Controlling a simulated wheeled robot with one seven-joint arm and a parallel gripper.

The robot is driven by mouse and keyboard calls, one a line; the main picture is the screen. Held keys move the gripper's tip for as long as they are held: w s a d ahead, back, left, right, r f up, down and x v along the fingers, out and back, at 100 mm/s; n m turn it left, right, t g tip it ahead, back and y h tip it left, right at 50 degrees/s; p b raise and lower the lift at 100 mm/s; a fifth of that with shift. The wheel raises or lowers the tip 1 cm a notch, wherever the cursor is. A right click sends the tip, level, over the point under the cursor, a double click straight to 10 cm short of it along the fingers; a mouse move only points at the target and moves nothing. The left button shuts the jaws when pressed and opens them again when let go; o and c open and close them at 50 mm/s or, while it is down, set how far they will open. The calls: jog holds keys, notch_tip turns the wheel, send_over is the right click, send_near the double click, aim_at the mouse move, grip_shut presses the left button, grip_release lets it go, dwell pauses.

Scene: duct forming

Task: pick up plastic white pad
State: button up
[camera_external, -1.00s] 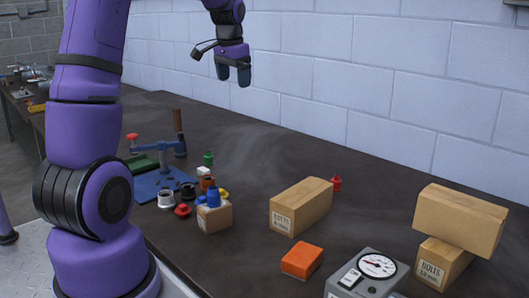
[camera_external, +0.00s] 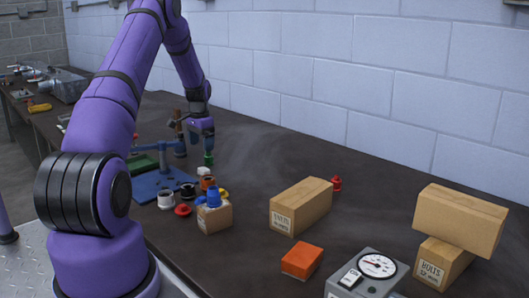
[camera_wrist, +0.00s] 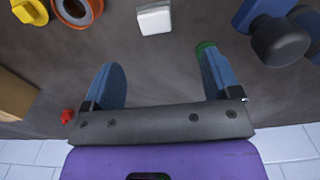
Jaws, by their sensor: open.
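The white pad (camera_wrist: 154,20) lies on the dark table near the top middle of the wrist view, a small white block with rounded corners. In the external view the white pad (camera_external: 203,171) is a small light patch among the coloured parts. My gripper (camera_wrist: 160,82) is open and empty, its two blue fingers apart. The pad is ahead of the fingers, untouched by them. In the external view my gripper (camera_external: 203,145) hangs over the table just behind the pad, close to a green part (camera_external: 208,159). The green part is mostly hidden behind the right finger in the wrist view.
An orange ring (camera_wrist: 77,8) and a yellow part (camera_wrist: 29,11) lie left of the pad. A blue press (camera_wrist: 272,35) stands to its right. Cardboard boxes (camera_external: 301,206) and a gauge box (camera_external: 367,275) stand further right. The wall runs behind the table.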

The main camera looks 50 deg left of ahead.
aim_at(203, 168)
notch_tip(203, 168, down, 5)
jog(key=shift+f, duration=0.1)
jog(key=shift+s+d+f, duration=0.1)
jog(key=shift+d+f, duration=0.05)
jog(key=shift+f, duration=1.2)
jog(key=shift+d+f, duration=0.15)
jog(key=shift+f, duration=1.15)
jog(key=shift+c, duration=0.5)
jog(key=c, duration=0.9)
